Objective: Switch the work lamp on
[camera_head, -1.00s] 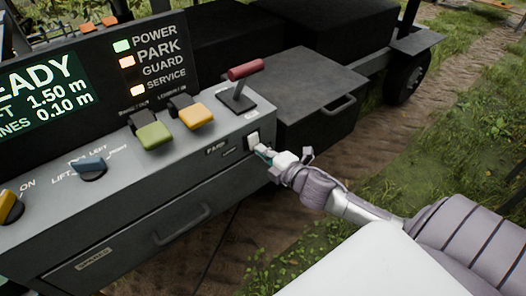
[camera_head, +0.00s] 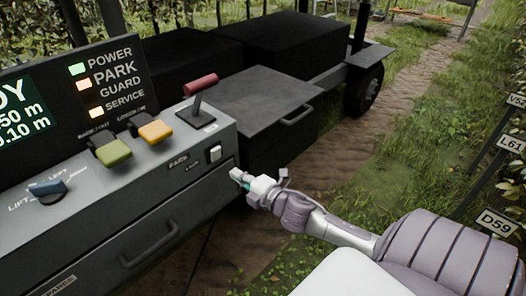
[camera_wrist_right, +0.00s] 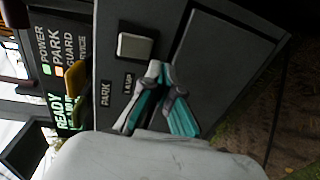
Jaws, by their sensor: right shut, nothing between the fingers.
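A small pale rocker switch (camera_head: 215,153) sits at the right end of the console's front face, near a small label that reads LAMP in the right wrist view, where the switch (camera_wrist_right: 135,46) shows as a pale square in a dark frame. Which way it is pressed I cannot tell. My right gripper (camera_head: 238,176) is shut and empty, just right of and below the switch, apart from it. In the wrist view its closed fingertips (camera_wrist_right: 160,70) lie below and right of the switch. No lamp is recognisable. My left gripper is not in view.
On the console are a red-handled lever (camera_head: 200,84), yellow (camera_head: 155,131) and green (camera_head: 114,152) controls and a blue knob (camera_head: 48,187). A drawer handle (camera_head: 150,246) sticks out below. A dark box (camera_head: 262,92) stands behind; open ground lies right.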

